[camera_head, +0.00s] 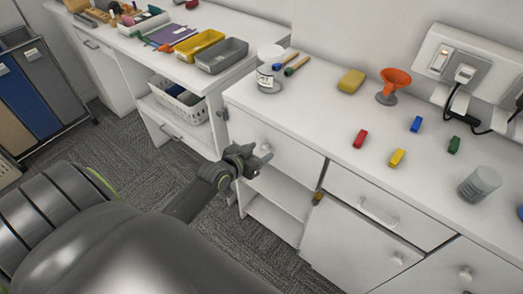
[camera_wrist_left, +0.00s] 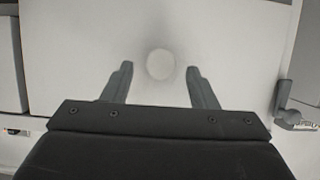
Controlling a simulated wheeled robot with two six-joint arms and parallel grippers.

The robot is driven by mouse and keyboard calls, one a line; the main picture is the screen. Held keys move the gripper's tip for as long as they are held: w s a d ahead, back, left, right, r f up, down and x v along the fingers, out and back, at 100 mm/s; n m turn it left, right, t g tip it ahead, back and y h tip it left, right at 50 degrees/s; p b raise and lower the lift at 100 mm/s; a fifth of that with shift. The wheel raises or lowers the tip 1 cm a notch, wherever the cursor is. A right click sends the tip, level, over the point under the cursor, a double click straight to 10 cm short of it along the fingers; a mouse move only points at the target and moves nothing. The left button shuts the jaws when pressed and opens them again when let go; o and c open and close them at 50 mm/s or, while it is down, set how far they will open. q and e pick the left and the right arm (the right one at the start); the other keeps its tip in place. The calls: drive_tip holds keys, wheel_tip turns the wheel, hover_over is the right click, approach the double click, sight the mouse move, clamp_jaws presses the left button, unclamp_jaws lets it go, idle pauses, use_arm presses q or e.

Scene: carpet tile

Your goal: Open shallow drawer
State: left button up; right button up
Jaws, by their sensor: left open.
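A shallow white drawer front (camera_head: 290,155) with a round knob is at the top left of the near cabinet, and it looks shut. My left gripper (camera_head: 258,158) is in front of it, close to the knob. In the left wrist view the pale round knob (camera_wrist_left: 160,64) lies between and just beyond the fingertips of the open left gripper (camera_wrist_left: 158,78). My right gripper is not in view.
Below the knobbed drawer is an open shelf space (camera_head: 280,190). A white cabinet door (camera_head: 350,245) with a knob is lower right. The countertop holds a white jar (camera_head: 269,75), an orange funnel (camera_head: 394,82) and small coloured blocks. Carpet floor (camera_head: 180,190) is in front.

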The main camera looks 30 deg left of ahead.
use_arm(q)
drive_tip(key=shift+x, duration=0.9)
clamp_jaws()
